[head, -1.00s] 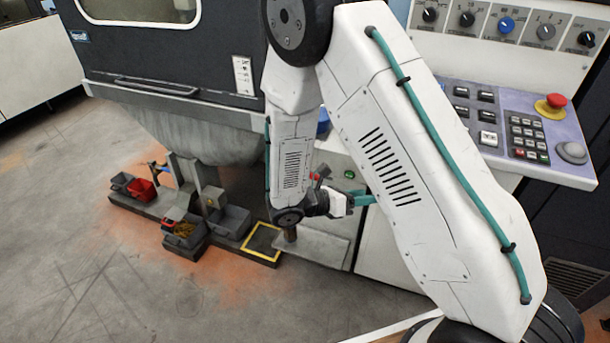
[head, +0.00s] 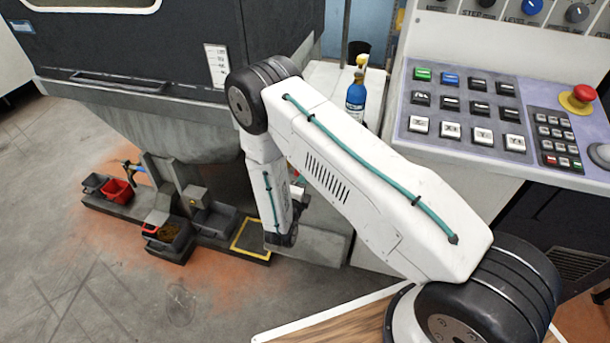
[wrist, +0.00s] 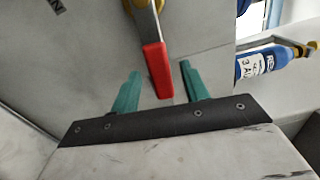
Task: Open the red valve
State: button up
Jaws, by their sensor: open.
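The red valve handle (wrist: 158,70) shows in the wrist view as a red-sleeved lever on a metal and yellow stem that comes in from the top edge. My gripper (wrist: 160,69) is open, with one teal finger on each side of the lever's red end. A gap shows on both sides, narrower on the right; I cannot tell the depth between lever and fingers. In the head view my arm hides the gripper, and the valve cannot be made out clearly there.
A blue bottle (head: 356,98) stands on the bench behind my arm; it also shows at the right of the wrist view (wrist: 268,61). A control panel (head: 440,145) with a red button (head: 583,93) is at right. Red bins (head: 118,191) and grey bins sit low at left.

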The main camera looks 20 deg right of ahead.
jog(key=shift+x, duration=1.1)
jog(key=shift+c, duration=0.3)
grip_shut()
